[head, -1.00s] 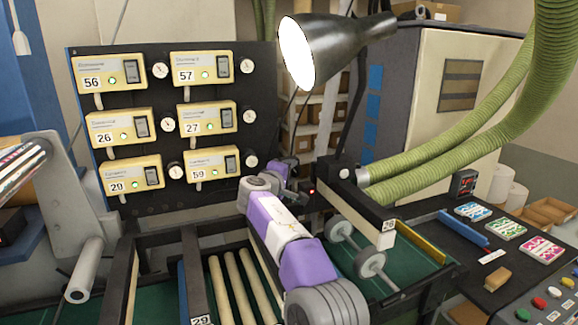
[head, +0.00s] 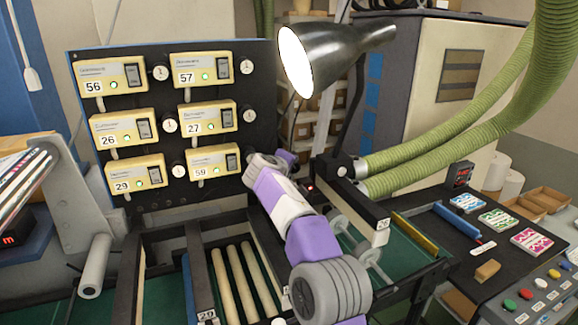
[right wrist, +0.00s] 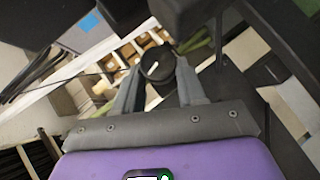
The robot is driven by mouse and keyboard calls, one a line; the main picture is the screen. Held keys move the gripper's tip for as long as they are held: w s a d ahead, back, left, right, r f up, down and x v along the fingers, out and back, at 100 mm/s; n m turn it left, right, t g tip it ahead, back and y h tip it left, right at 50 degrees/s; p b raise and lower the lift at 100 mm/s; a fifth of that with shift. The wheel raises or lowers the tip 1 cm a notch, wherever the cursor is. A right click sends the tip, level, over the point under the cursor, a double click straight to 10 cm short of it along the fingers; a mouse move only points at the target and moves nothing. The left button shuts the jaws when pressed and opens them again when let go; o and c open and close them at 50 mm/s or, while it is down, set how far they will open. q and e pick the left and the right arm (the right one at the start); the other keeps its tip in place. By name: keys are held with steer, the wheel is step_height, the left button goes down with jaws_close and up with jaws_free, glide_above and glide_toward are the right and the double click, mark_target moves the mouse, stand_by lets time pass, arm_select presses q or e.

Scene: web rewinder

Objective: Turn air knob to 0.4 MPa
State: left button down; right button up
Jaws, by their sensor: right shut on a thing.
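A black round knob with a white pointer line (right wrist: 153,64) shows in the right wrist view. The pointer slants up to the right. My right gripper (right wrist: 158,76) is shut on this knob, with one grey finger on each side. In the head view my purple and white right arm reaches from the bottom middle toward the back, beside the machine panel. Its fingers and the knob are hidden there behind the wrist. No pressure reading for this knob is legible. My left gripper is not in view.
A dark panel (head: 240,60) with several yellow switch boxes and small dials stands at left. A lamp (head: 330,58) and green hoses (head: 440,150) hang close to the right arm. Rollers (head: 240,275) lie below. Coloured buttons (head: 540,283) are at lower right.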

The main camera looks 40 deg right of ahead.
steer(key=o, duration=1.1)
steer(key=shift+c, duration=0.2)
steer(key=shift+a, duration=0.1)
steer(key=b+v, duration=0.2)
steer(key=v, duration=0.5)
steer(key=shift+b, duration=0.3)
steer(key=shift+s+a+r, duration=0.1)
